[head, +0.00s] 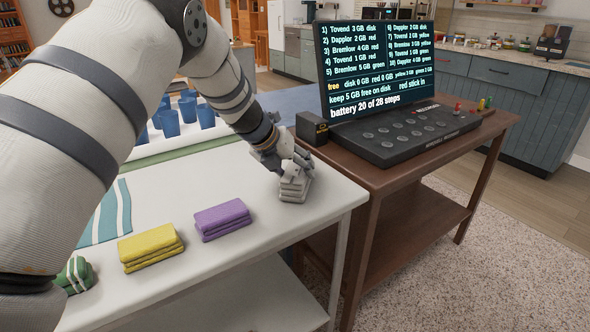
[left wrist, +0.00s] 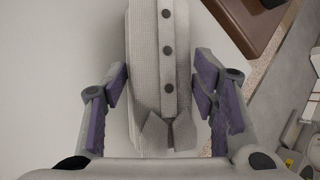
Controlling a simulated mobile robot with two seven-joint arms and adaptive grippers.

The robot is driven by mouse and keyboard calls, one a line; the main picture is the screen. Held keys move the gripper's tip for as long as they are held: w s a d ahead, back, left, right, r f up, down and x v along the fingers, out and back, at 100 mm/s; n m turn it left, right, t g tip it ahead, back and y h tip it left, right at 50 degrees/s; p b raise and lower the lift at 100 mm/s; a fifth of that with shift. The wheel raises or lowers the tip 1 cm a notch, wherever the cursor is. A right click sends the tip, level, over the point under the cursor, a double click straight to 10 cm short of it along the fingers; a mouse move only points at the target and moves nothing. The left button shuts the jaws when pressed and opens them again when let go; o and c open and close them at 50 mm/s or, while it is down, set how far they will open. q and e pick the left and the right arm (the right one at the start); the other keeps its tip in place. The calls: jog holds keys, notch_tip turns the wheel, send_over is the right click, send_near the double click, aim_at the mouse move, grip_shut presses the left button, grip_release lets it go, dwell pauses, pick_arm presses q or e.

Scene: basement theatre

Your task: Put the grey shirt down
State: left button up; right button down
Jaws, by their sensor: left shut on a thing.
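The grey shirt (head: 294,188) is a folded bundle at the right end of the white table (head: 200,268). In the left wrist view the shirt (left wrist: 160,85) shows its collar and a row of dark buttons. My left gripper (head: 284,163) points down over the shirt, with its fingers shut on the shirt's two sides. The shirt's underside is at or just above the table top; I cannot tell whether it touches. My right gripper is not in view.
A folded purple cloth (head: 222,219), a yellow one (head: 151,247) and a rolled green striped one (head: 75,274) lie left of the shirt. Blue cups (head: 188,109) stand behind. A brown table (head: 400,173) with a console (head: 405,130) adjoins on the right.

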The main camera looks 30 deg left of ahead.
pick_arm(q)
jog(key=o, duration=1.2)
jog(key=p+v, duration=0.2)
jog(key=v, duration=1)
jog(key=shift+r, duration=0.2)
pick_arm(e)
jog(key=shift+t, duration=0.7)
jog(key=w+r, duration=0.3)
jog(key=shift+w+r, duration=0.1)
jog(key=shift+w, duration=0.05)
pick_arm(q)
jog(key=shift+f, duration=0.1)
